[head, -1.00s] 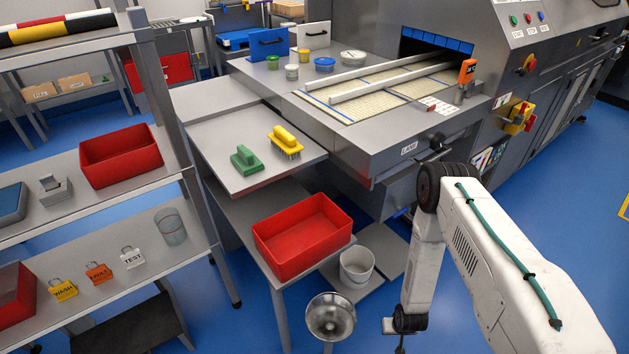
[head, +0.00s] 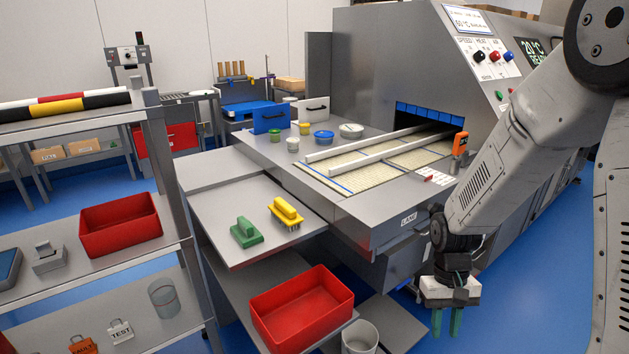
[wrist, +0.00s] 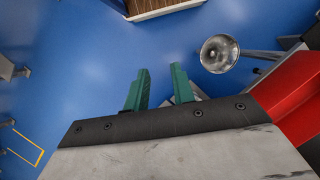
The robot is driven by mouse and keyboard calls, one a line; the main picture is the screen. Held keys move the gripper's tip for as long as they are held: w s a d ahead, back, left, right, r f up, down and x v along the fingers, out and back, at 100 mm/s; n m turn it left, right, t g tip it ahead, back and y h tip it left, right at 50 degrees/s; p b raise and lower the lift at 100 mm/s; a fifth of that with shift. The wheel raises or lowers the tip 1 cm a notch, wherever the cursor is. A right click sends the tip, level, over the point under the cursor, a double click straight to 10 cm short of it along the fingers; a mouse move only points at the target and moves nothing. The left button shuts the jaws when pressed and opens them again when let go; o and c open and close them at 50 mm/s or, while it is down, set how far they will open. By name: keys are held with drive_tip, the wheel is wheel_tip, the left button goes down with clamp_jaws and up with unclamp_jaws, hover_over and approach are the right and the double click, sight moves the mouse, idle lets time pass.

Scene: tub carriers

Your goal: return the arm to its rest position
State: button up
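My gripper (head: 447,321) hangs from my arm at the right of the head view, fingers pointing down, in front of the machine's infeed table. Its two green fingers also show in the wrist view (wrist: 159,88). They stand apart with only blue floor between them, so it is open and empty. My arm is bent, its upper part at the right edge of the head view.
A red tub (head: 302,312) sits on the low table left of my gripper, with a white bucket (head: 360,338) beside it.

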drive_tip(key=s+r+t, duration=0.2)
drive_tip(key=s+r, duration=0.6)
drive_tip(key=r, duration=0.4)
drive_tip(key=s+r+t, duration=0.2)
drive_tip(key=s+r, duration=0.7)
drive_tip(key=r, duration=0.4)
drive_tip(key=shift+s+a+t, duration=0.25)
drive_tip(key=shift+a+t, duration=0.15)
drive_tip(key=shift+a, duration=0.05)
